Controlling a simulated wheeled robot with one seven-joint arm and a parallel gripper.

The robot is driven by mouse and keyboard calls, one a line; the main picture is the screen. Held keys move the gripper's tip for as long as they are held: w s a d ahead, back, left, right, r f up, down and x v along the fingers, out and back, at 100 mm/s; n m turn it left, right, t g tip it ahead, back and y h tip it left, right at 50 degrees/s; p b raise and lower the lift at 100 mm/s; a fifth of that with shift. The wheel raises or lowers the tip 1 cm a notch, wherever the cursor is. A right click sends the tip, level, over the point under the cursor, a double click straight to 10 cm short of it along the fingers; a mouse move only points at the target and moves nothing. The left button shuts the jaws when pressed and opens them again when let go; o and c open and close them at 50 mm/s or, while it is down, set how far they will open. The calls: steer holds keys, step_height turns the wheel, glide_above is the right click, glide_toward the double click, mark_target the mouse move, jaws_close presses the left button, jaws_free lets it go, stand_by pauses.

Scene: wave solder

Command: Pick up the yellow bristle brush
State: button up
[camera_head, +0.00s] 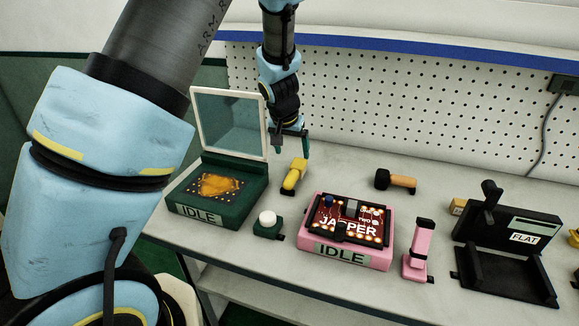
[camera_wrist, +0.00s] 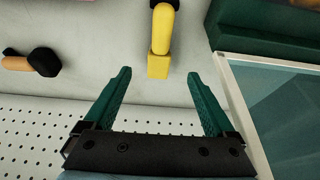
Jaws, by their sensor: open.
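The yellow bristle brush (camera_head: 294,175) lies on the bench between the green machine and the pink machine. In the wrist view the brush (camera_wrist: 160,45) is ahead of the fingertips, with its blocky yellow end nearest and a black part at the far end, cut off by the top edge. My gripper (camera_head: 291,145) hangs above and behind the brush in the head view. In the wrist view my gripper (camera_wrist: 158,73) has its two green fingers wide apart with nothing between them. The fingers appear apart from the brush.
A green machine (camera_head: 240,207) with an upright glass lid (camera_head: 228,125) stands left. A pink machine (camera_head: 381,254) holds a red board. A black-headed tool with an orange handle (camera_head: 397,181), a pink stand (camera_head: 419,247), a black fixture (camera_head: 510,284) and a white button (camera_head: 267,219) are nearby. A pegboard (camera_head: 400,110) rises behind.

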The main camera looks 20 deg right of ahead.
mark_target(295, 169)
steer(key=x, duration=0.4)
steer(key=shift+w+f, duration=0.25)
steer(key=shift+f, duration=0.1)
steer(key=shift+s+x, duration=0.2)
steer(key=shift+x, duration=1.3)
steer(key=shift+s+x, duration=0.2)
steer(key=shift+x, duration=1.35)
jaws_close()
